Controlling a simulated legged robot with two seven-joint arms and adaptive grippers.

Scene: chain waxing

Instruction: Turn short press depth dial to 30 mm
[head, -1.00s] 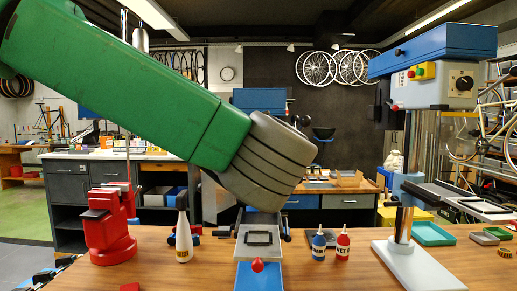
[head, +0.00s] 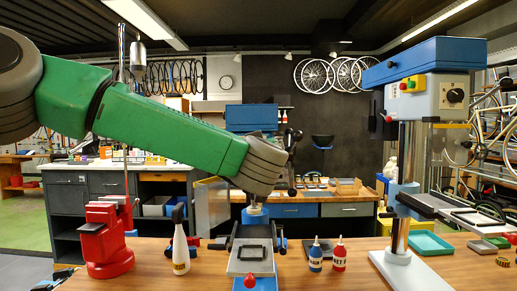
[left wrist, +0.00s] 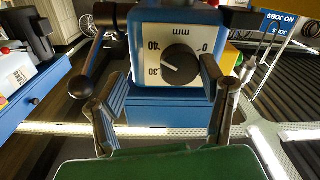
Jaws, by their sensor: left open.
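The short press shows its blue head (head: 248,117) above my left forearm in the head view; my wrist covers its front. In the left wrist view, which shows it upside down, the round black depth dial (left wrist: 181,64) sits on a pale panel with "mm", 0, 40 and 30 marks. My right gripper is not in view.
A black ball-ended lever (left wrist: 82,87) stands close to the left finger. The taller press (head: 425,65) is at the right. A red vise (head: 108,237), a white bottle (head: 181,247) and two small bottles, blue (head: 315,258) and red (head: 339,258), stand on the wooden bench (head: 210,270).

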